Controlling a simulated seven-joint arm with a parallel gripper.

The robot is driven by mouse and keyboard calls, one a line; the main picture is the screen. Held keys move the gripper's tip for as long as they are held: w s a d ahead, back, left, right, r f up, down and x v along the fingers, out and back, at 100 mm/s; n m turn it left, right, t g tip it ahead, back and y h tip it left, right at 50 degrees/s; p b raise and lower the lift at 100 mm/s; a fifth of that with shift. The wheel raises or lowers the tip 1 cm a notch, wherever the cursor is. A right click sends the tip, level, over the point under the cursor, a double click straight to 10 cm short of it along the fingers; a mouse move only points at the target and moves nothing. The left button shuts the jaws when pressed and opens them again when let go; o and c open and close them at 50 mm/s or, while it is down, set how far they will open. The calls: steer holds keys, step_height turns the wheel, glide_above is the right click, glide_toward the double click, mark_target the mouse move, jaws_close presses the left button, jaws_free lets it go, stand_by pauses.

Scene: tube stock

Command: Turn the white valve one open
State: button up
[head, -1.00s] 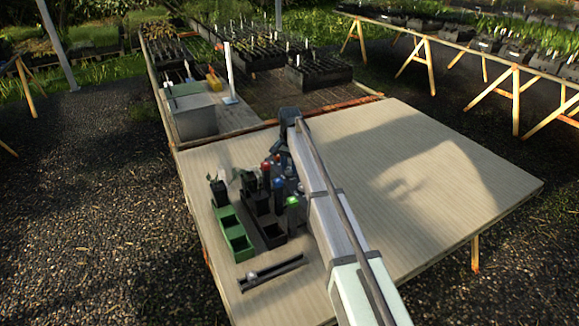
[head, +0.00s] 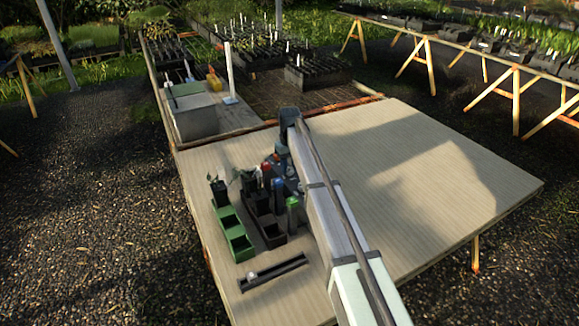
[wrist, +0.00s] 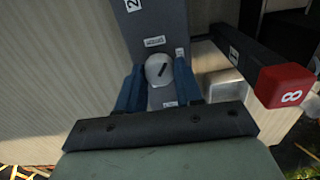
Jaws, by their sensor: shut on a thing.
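The white valve (wrist: 159,69) is a round white knob with a dark slanted mark, on a dark grey panel (wrist: 160,22) with small labels. It shows in the wrist view between the two blue fingers of my gripper (wrist: 159,85), which are shut on its sides. The label text is too small to read surely. In the head view my arm covers the valve, and my gripper (head: 284,160) is partly hidden at the far side of the row of coloured-top posts.
A red-capped post marked 8 (wrist: 288,86) stands right of my gripper. In the head view, green pots (head: 232,226), dark pots (head: 268,232), a green-topped post (head: 292,212) and a dark rail (head: 273,272) stand left of my arm. The table's right side (head: 440,190) is clear.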

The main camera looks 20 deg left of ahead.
mark_target(289, 168)
steer(key=n, duration=0.7)
stand_by(0.6)
steer(key=o, duration=1)
steer(key=shift+o, duration=0.2)
step_height(289, 168, up, 14)
steer(key=shift+f, duration=0.1)
